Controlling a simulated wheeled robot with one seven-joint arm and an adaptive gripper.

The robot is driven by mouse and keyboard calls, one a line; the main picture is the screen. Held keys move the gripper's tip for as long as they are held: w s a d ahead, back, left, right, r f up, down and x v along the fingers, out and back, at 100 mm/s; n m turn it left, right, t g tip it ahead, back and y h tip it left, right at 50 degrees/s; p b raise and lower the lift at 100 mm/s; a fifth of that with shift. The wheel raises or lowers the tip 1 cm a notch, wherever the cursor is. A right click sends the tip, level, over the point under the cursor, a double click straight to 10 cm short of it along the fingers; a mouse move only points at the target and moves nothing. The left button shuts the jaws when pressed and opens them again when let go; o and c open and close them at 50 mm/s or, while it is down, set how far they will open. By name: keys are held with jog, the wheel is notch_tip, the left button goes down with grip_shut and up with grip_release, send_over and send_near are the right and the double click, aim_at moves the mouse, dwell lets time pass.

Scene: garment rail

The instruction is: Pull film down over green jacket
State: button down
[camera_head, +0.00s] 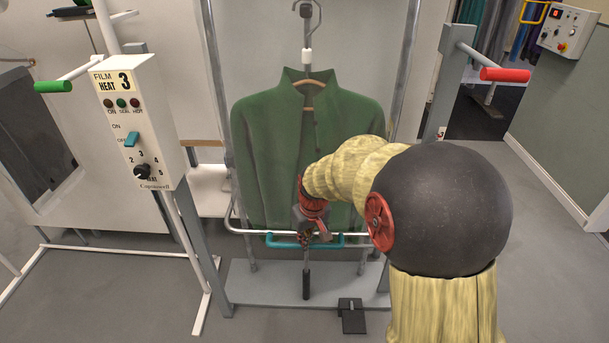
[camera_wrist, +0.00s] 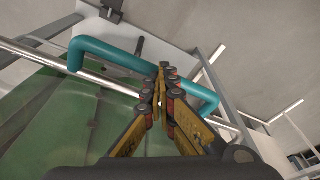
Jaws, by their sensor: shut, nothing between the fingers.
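The green jacket (camera_head: 265,145) hangs upright on a wooden hanger (camera_head: 313,82) inside a metal frame. A pale bar (camera_head: 245,231) with a teal handle (camera_head: 334,240) crosses at the jacket's hem. I cannot make out clear film apart from the jacket. My gripper (camera_head: 312,238) is low in front of the jacket, at the middle of the teal handle. In the wrist view, my gripper (camera_wrist: 163,85) is shut and empty, with its fingertips overlapping the teal handle (camera_wrist: 105,56). I cannot tell whether they touch it. The jacket (camera_wrist: 60,120) fills the left there. My arm hides part of its right side.
A white film heat box (camera_head: 140,120) stands on a post at the left. A green-tipped lever (camera_head: 53,87) and a red-tipped lever (camera_head: 505,75) stick out at either side. A black pedal (camera_head: 352,315) lies on the floor by the grey base (camera_head: 260,280).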

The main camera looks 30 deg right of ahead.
jog(key=s+x, duration=0.2)
jog(key=x, duration=0.8)
jog(key=s+f+x, duration=0.1)
jog(key=s+x, duration=0.1)
jog(key=x, duration=0.8)
jog(key=s+a+r+p, duration=0.2)
jog(key=s+a+r, duration=0.1)
jog(key=s, duration=0.1)
jog(key=shift+r, duration=0.4)
jog(key=shift+s+a, duration=0.1)
jog(key=shift+s, duration=0.05)
